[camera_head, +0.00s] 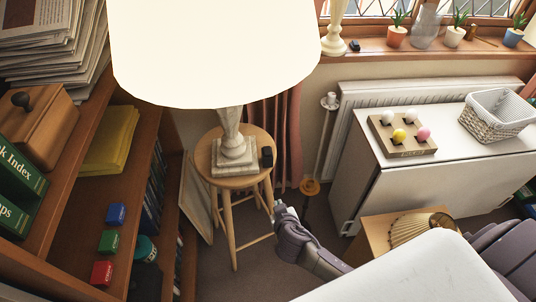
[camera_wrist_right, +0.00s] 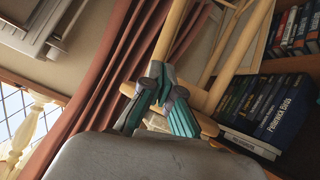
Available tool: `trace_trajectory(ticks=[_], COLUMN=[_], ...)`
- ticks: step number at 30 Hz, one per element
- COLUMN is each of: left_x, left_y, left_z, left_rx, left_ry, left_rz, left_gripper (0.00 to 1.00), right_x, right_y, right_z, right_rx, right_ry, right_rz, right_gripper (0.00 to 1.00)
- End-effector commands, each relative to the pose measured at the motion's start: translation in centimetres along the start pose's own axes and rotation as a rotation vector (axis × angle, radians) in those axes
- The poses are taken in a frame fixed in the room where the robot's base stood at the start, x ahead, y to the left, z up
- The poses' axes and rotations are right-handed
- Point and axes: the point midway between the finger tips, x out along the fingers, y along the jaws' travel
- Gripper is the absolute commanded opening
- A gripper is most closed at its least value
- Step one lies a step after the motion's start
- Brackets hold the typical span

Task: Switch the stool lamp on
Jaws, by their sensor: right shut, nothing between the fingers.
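The stool lamp has a big cream shade (camera_head: 215,50) and a pale turned column on a stepped square base (camera_head: 234,158). It stands upright on a round wooden stool (camera_head: 213,163). A small black switch box (camera_head: 267,157) sits on the stool top at the right of the base. The shade is bright, but I cannot tell whether it is lit. My right gripper (camera_head: 280,207) is shut and empty, below and right of the stool top, apart from the switch. In the right wrist view the gripper (camera_wrist_right: 167,84) shows before the stool legs (camera_wrist_right: 240,55). My left gripper is not in view.
A bookshelf (camera_head: 75,210) stands left, a red curtain (camera_head: 288,140) and radiator (camera_head: 410,90) behind. A white cabinet (camera_head: 385,190) bears an egg tray (camera_head: 385,140) and basket (camera_head: 498,113). The sill holds another lamp (camera_head: 334,30) and switch (camera_head: 355,46).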

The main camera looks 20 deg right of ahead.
Motion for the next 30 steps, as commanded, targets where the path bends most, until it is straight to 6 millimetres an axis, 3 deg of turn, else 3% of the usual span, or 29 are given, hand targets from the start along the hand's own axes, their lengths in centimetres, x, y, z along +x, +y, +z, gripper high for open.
trace_trajectory(ticks=[1, 3, 6, 9, 13, 23, 30], left_x=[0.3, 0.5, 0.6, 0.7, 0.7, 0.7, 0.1], left_y=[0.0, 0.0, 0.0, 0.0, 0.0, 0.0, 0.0], left_z=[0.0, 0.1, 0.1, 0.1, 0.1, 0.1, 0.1], left_rx=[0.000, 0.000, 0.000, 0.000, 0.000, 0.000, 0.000], left_ry=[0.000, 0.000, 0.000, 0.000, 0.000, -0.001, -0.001], left_rz=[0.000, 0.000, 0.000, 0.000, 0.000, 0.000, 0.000], left_gripper=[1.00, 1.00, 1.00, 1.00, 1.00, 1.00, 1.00], right_x=[-1.3, -3.3, -5.9, -7.8, -8.9, -8.9, -6.6], right_y=[0.3, 0.8, 1.6, 2.1, 2.5, 2.5, 2.9], right_z=[-3.7, -7.9, -12.1, -14.5, -15.8, -15.9, -17.0], right_rx=[0.044, 0.110, 0.192, 0.249, 0.282, 0.285, 0.282], right_ry=[0.081, 0.174, 0.275, 0.341, 0.376, 0.377, 0.379], right_rz=[0.018, 0.042, 0.061, 0.070, 0.075, 0.074, 0.076], right_gripper=[0.00, 0.00, 0.00, 0.00, 0.00, 0.00, 0.00])
